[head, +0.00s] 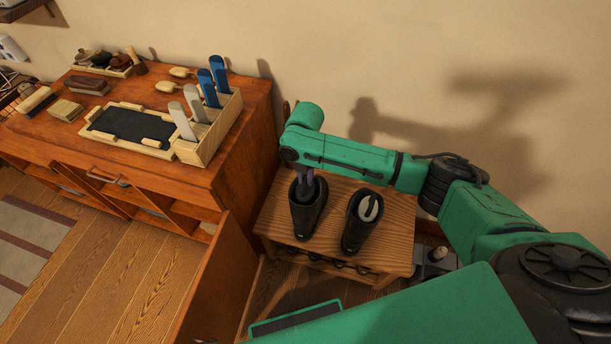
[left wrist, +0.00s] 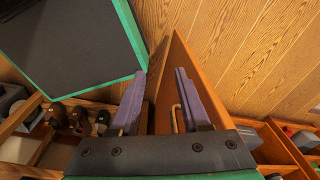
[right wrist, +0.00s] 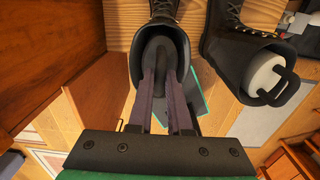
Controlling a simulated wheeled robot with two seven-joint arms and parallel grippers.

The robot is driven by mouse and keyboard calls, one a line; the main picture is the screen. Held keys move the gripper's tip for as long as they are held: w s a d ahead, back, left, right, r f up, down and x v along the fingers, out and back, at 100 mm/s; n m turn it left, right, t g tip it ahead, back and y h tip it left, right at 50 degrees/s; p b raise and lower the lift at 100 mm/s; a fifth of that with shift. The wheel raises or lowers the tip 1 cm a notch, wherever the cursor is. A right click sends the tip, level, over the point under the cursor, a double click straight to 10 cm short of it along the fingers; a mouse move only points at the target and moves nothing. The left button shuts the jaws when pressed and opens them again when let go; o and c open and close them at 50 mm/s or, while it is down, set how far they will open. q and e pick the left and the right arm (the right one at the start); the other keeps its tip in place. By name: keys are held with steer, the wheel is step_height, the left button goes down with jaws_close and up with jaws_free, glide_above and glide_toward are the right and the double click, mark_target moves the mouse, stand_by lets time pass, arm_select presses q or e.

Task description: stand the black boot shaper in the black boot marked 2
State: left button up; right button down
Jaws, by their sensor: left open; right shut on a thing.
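Two black boots stand on a small wooden bench. The left boot (head: 306,219) is under my right gripper (head: 304,176); the right boot (head: 355,234) holds a pale shaper (head: 369,208) with a dark handle. No mark 2 is readable on either boot. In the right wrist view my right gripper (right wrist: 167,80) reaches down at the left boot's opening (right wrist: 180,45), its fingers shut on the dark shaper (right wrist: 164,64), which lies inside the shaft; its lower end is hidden. My left gripper (left wrist: 158,92) is open and empty, away from the boots.
The wooden bench (head: 395,251) stands against the wall. Left of it is a cabinet (head: 235,181) with a rack (head: 214,137) of blue and grey upright pieces, a dark-topped tray (head: 132,126) and brushes. An open cabinet door (head: 222,285) stands near the bench's left side.

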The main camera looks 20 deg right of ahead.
steer(key=shift+c, duration=1)
jaws_free()
step_height(320, 180, up, 14)
steer(key=p, duration=1.4)
